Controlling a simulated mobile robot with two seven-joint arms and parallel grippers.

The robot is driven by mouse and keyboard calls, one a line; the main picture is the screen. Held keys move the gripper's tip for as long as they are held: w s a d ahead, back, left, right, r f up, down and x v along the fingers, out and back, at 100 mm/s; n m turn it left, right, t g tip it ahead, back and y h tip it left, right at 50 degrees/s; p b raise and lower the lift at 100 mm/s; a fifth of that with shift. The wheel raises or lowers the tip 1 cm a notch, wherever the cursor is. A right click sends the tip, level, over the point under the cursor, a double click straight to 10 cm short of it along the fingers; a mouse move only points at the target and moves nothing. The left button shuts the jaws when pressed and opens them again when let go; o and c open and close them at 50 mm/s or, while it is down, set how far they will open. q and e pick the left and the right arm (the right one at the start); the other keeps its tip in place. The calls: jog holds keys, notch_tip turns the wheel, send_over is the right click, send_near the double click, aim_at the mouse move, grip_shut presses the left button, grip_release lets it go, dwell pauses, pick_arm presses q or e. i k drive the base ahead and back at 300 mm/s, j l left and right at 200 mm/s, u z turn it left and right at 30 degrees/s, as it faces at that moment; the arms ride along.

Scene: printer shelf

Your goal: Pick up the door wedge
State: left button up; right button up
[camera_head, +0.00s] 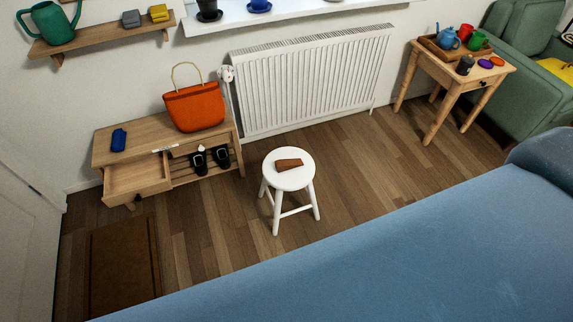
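A brown door wedge (289,164) lies on the seat of a white round stool (287,180). The stool stands on the wooden floor near the middle of the view, in front of the radiator. Nothing covers the wedge. Neither of my grippers shows in the head view.
A large blue surface (380,250) fills the lower right, between the viewpoint and the stool. A wooden bench (140,141) with an open drawer (137,177), an orange bag (194,106) and shoes stands left. A small side table (441,70) is at right. Floor around the stool is clear.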

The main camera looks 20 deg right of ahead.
aim_at(282, 166)
jog(key=i+l, duration=0.25)
jog(key=l, duration=0.2)
jog(key=i+l, duration=0.2)
jog(key=l, duration=0.3)
jog(key=i+l+z, duration=0.1)
jog(key=i+l, duration=0.15)
jog(key=l, duration=0.2)
jog(key=i+l, duration=0.25)
jog(key=l, duration=0.2)
jog(key=i+l+z, duration=0.1)
jog(key=i+l, duration=0.15)
jog(key=l, duration=0.2)
jog(key=i+l, duration=0.25)
jog(key=l, duration=0.2)
